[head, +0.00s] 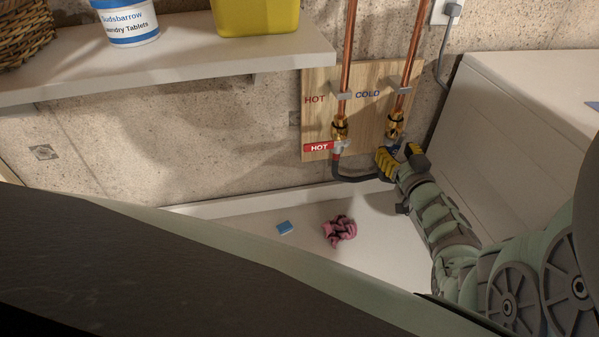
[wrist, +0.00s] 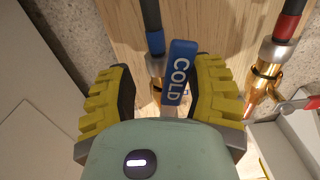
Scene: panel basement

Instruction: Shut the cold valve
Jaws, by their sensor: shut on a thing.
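The cold valve's blue handle, lettered COLD (wrist: 180,72), sits between the yellow-padded fingers of my gripper (wrist: 175,88) in the wrist view. My gripper is shut on this handle. The cold valve's brass body shows partly behind the handle; the rest is hidden. In the head view my gripper (head: 401,160) is at the foot of the right copper pipe (head: 408,60), below the blue COLD lettering on the wooden board (head: 375,75). My fingers hide most of the handle there.
The hot valve's red handle (head: 318,147) points left beside the cold valve. A dark hose (head: 355,179) runs below it. A white appliance (head: 520,130) stands close on the right. A pink cloth (head: 340,230) and blue sponge (head: 285,227) lie below. A shelf (head: 180,68) is upper left.

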